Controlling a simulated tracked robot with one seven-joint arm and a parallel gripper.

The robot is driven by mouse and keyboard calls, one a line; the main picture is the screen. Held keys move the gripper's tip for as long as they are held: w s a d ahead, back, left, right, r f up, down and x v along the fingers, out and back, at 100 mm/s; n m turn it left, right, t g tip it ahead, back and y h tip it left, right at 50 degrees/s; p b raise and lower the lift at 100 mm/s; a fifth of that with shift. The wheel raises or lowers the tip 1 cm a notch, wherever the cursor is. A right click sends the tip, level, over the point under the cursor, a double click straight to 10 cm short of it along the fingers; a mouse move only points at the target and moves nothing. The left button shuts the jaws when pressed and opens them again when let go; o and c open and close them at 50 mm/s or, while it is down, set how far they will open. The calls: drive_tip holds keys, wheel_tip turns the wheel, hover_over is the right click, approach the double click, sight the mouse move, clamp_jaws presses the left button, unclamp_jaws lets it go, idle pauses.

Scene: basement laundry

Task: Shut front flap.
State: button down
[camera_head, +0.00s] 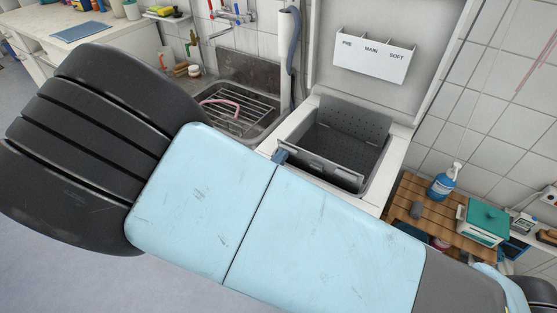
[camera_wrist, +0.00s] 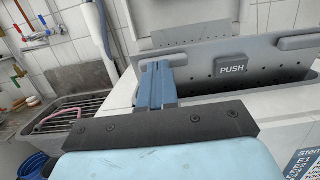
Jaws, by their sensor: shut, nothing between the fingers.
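The washing machine is a top loader, its drum opening (camera_head: 345,138) uncovered and its perforated inside showing. A grey front flap (camera_head: 322,170) stands raised along the near side of the opening. In the wrist view a grey panel with a dark PUSH button (camera_wrist: 231,70) and rounded tabs spans the opening; I cannot tell exactly how it joins the flap. My gripper (camera_head: 280,156) is shut and empty at the opening's near left corner. Its blue fingers (camera_wrist: 158,80) overlap the panel's left end in the wrist view; contact is unclear. My arm hides the machine's front.
The machine's lid stands open behind, bearing a PRE/MAIN/SOFT dispenser (camera_head: 374,55). A sink with a rack (camera_head: 238,118) and a grey hose (camera_head: 292,45) are at left. A wooden slatted top (camera_head: 420,190) with a blue spray bottle (camera_head: 444,182) and teal-lidded box (camera_head: 487,222) is at right.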

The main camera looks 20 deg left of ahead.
sight(288, 145)
drive_tip(key=shift+w+d+r+g, duration=0.1)
drive_tip(key=shift+w+r+g, duration=0.25)
drive_tip(key=shift+w+g, duration=0.2)
drive_tip(key=shift+w+d+r+g, duration=0.1)
drive_tip(key=shift+w+r+g, duration=0.2)
drive_tip(key=shift+w+g, duration=0.25)
drive_tip(key=shift+w+d+r+g+y, duration=0.1)
drive_tip(key=shift+w+r+g+y, duration=0.1)
drive_tip(key=shift+w+g, duration=0.35)
drive_tip(key=shift+w+d+r+g+y, duration=0.1)
drive_tip(key=shift+w+r+g+y, duration=0.1)
drive_tip(key=shift+w+g, duration=0.3)
drive_tip(key=w+d+f+g+y, duration=0.1)
drive_tip(key=w+f+g, duration=0.2)
drive_tip(key=w+g, duration=0.3)
drive_tip(key=w+f+g+y, duration=0.1)
drive_tip(key=w+f+g, duration=0.2)
drive_tip(key=w+g, duration=0.3)
drive_tip(key=shift+w+d+f+g, duration=0.35)
drive_tip(key=shift+d+f+g, duration=0.05)
drive_tip(key=shift+g, duration=0.75)
drive_tip(key=shift+s+f, duration=0.1)
drive_tip(key=shift+f, duration=0.05)
